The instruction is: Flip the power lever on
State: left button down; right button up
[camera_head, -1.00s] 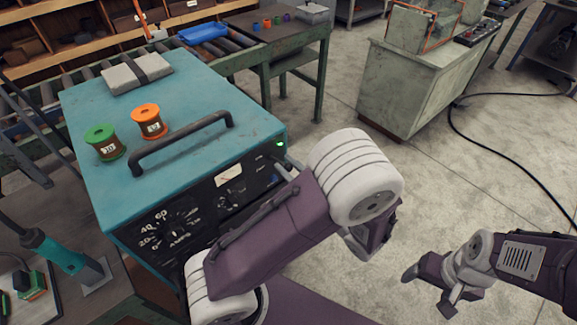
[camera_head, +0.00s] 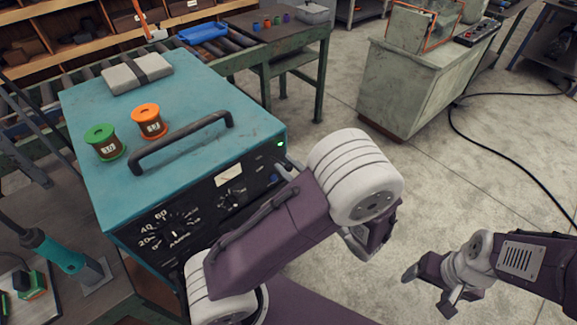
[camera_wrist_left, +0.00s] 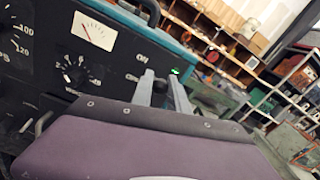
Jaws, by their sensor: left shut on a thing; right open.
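The power lever (camera_wrist_left: 160,86) shows in the left wrist view as a dark round knob between my left gripper's two grey fingers, beside the ON lettering on the black panel. My left gripper (camera_wrist_left: 162,88) is shut on it. In the head view, the fingertips of my left gripper (camera_head: 288,166) are at the right end of the panel of the teal power unit (camera_head: 190,95); the knob is hard to make out there. A green lamp (camera_head: 280,143) glows just above, and it also shows in the left wrist view (camera_wrist_left: 175,71). My right gripper (camera_head: 426,291) is open and empty, above the floor.
An orange spool (camera_head: 149,122), a green spool (camera_head: 104,143), a dark handle (camera_head: 183,145) and a grey strapped block (camera_head: 137,74) are on the unit's top. A teal-handled tool (camera_head: 60,255) stands at lower left. Open floor (camera_head: 440,190) lies to the right.

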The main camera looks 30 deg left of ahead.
pick_arm(q)
jog(key=r+h+p, duration=0.1)
jog(key=r+p, duration=0.1)
jog(key=p, duration=0.2)
jog(key=shift+a+g, duration=0.15)
jog(key=shift+g, duration=0.15)
jog(key=shift+w+a+f+h+p, duration=0.1)
jog(key=shift+f+h+p, duration=0.15)
jog(key=shift+h+p, duration=0.25)
jog(key=shift+f, duration=0.1)
jog(key=c, duration=1.3)
grip_release()
jog(key=b+v, duration=0.1)
jog(key=v, duration=0.8)
jog(key=shift+w, duration=0.1)
